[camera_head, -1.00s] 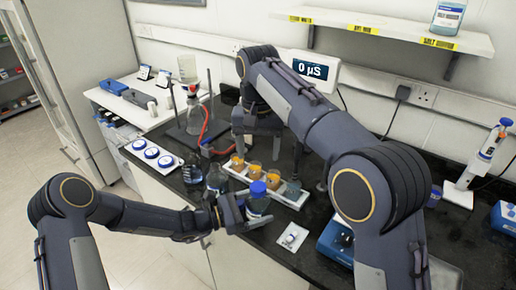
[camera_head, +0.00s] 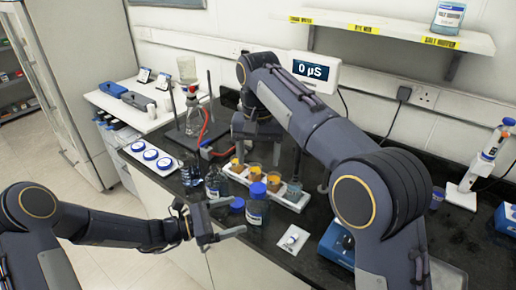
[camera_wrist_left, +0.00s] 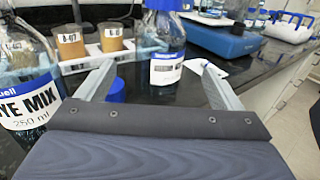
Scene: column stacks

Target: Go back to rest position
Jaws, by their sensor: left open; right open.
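My left gripper (camera_head: 236,217) is open and empty, just left of a blue-capped bottle (camera_head: 257,212) on the black bench. In the left wrist view its two fingers (camera_wrist_left: 160,70) are spread apart. The bottle (camera_wrist_left: 166,62) stands upright beyond them, and a loose blue cap (camera_wrist_left: 116,91) lies near the left finger. A dye mix bottle (camera_wrist_left: 28,100) stands at the left of that view. My right gripper (camera_head: 257,145) is open above the bench behind the white cup rack; its tips are partly hard to make out.
A white rack (camera_head: 290,201) holds several small cups. A stand with a flask (camera_head: 193,115) and red tube is behind it. A white tray with blue-topped discs (camera_head: 150,155) lies at the left. A blue device (camera_head: 338,243) sits at the right. The floor left of the bench is clear.

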